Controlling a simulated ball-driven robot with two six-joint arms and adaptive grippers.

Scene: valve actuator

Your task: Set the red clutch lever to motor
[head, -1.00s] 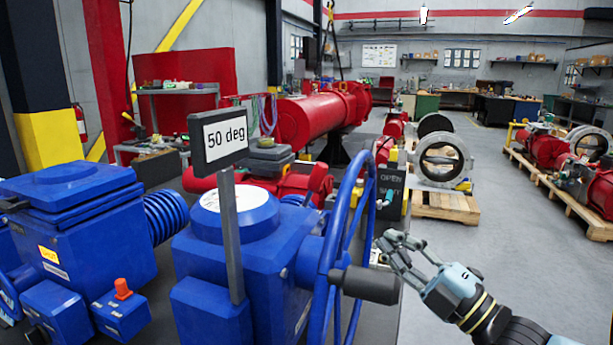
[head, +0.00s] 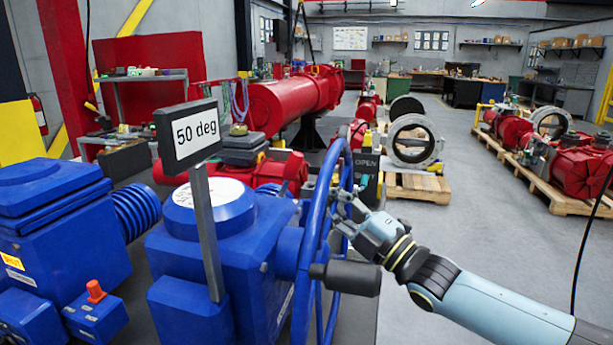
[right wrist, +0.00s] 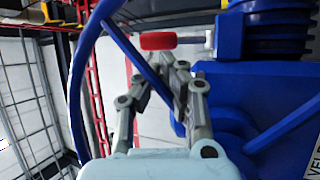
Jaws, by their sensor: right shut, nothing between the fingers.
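A red piece on a thin metal rod (right wrist: 158,40), which looks like the red clutch lever, shows in the right wrist view just beyond my fingertips, beside the blue gear housing (right wrist: 245,95). I cannot pick it out surely in the head view. The blue handwheel (head: 318,225) stands upright on the housing (head: 225,265). My right gripper (head: 338,203) is shut and empty beside the wheel's far right rim; it also shows in the right wrist view (right wrist: 177,72). A wheel spoke (right wrist: 140,55) crosses close to its fingers. My left gripper is out of view.
A sign reading "50 deg" (head: 195,133) stands on a post before the housing. The wheel's dark handle (head: 345,278) juts right below my right gripper. An orange-red knob (head: 96,290) tops a small blue box. Open floor (head: 480,240) lies right.

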